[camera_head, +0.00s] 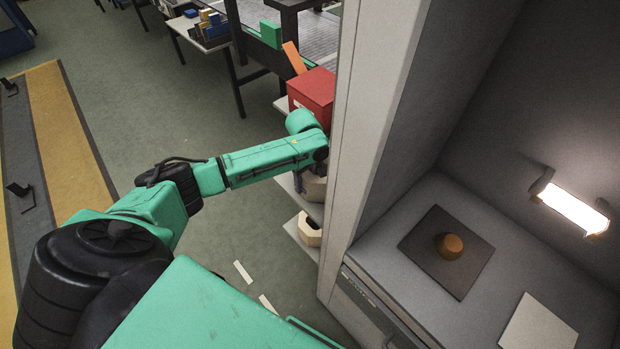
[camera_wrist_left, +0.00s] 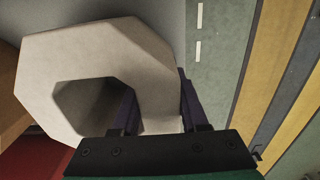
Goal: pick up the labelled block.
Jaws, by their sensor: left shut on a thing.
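My left gripper (camera_wrist_left: 160,112) is shut on the wall of a pale hexagonal block (camera_wrist_left: 95,55) with a hole through it. In the left wrist view one finger is in the hole and the other is against the outside. In the head view this block (camera_head: 315,188) shows below my left forearm's end, partly hidden by the arm, near a pale shelf; I cannot tell whether it touches the shelf. I see no label on its visible faces. A red box (camera_head: 313,90) above it bears a small pale patch. My right gripper is not in view.
Another pale hexagonal block (camera_head: 310,232) sits on the lower shelf. An orange piece (camera_head: 293,58) stands behind the red box. A grey cabinet wall (camera_head: 375,130) stands close on the right. The green floor (camera_head: 150,100) to the left is open.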

